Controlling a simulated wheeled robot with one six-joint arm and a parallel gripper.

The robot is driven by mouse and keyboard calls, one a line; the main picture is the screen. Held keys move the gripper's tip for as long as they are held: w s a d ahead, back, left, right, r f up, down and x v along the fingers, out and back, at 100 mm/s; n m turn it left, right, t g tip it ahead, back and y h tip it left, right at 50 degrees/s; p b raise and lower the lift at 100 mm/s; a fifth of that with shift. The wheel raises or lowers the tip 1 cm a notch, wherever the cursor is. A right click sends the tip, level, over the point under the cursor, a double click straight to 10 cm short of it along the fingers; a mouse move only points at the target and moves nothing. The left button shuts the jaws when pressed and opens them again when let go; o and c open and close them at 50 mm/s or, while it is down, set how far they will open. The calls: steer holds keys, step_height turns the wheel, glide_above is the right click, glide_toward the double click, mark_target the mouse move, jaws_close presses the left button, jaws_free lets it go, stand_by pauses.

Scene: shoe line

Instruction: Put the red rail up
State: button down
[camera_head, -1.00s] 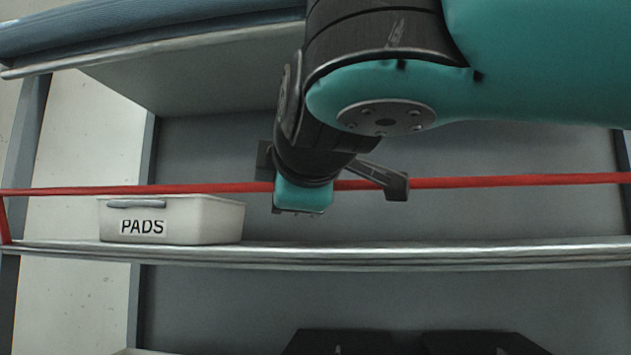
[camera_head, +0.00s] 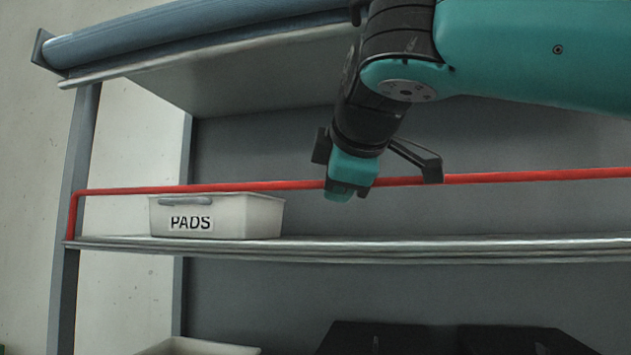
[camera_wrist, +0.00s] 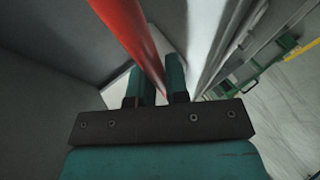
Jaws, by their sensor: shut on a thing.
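The red rail (camera_head: 530,177) runs across the front of a shelf, some way above the shelf's front edge. At its left end it bends down to the shelf corner. My gripper (camera_head: 350,183) is on the rail near the middle of the head view, to the right of a white bin. In the wrist view the red rail (camera_wrist: 130,38) runs in between the two teal fingers of my gripper (camera_wrist: 158,84), which are shut on it. The exact contact is partly hidden by the gripper body.
The white bin (camera_head: 250,217) labelled PADS stands on the metal shelf (camera_head: 480,247) behind the rail. An upper shelf (camera_head: 240,90) with a blue-grey front roll is above. Dark objects (camera_head: 400,340) sit below. Open floor (camera_wrist: 295,120) shows at right in the wrist view.

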steer(key=shift+r, duration=0.1)
stand_by(0.4)
steer(key=c, duration=1.1)
jaws_free()
steer(key=shift+w, duration=0.2)
steer(key=shift+c, duration=0.2)
steer(key=shift+s, duration=0.1)
steer(key=shift+d, duration=0.1)
